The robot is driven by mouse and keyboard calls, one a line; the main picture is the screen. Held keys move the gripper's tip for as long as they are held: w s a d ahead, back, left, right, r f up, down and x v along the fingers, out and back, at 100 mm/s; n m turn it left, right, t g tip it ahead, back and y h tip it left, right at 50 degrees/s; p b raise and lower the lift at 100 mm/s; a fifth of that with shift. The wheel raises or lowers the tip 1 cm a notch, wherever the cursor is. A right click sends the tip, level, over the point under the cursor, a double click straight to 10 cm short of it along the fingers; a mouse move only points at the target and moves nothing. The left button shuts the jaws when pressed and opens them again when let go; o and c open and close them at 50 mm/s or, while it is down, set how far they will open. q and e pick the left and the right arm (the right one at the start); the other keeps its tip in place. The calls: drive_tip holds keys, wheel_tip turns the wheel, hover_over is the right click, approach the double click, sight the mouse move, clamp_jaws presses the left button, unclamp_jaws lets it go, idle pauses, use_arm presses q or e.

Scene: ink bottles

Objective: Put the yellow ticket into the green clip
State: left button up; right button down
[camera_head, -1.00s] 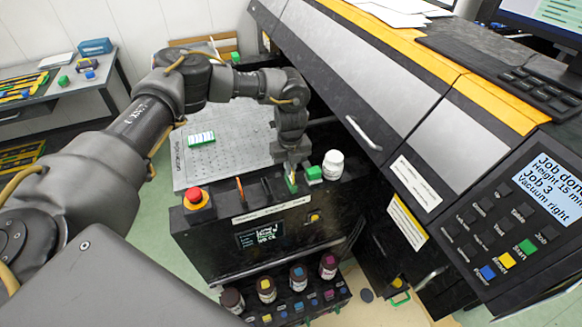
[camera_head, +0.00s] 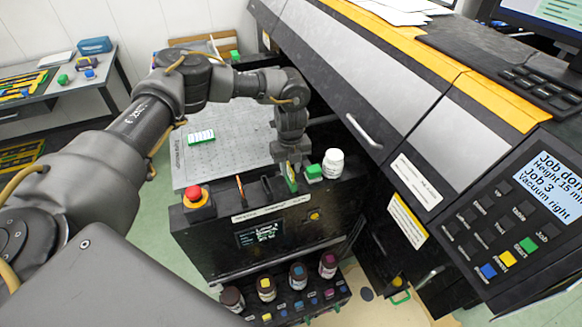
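My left gripper (camera_head: 291,160) points down over the top of the black front panel, near its right end. Just below the fingers a small, thin, upright piece with green and pale yellow on it (camera_head: 291,177) stands at the panel top. It looks like the green clip with the yellow ticket at it, but the two are too small to separate surely. The fingertips are close above it; I cannot tell whether they touch it or how wide they are apart. My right gripper is not in view.
A red stop button (camera_head: 194,194) is at the panel's left. Several ink bottles (camera_head: 266,288) stand below. The grey perforated bed (camera_head: 225,160) lies behind, holding a green-and-white piece (camera_head: 201,137).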

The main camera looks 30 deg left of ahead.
use_arm(q)
drive_tip(key=shift+r, duration=0.3)
wheel_tip(320, 180, up, 9)
drive_tip(key=b, duration=0.3)
drive_tip(key=shift+r, duration=0.6)
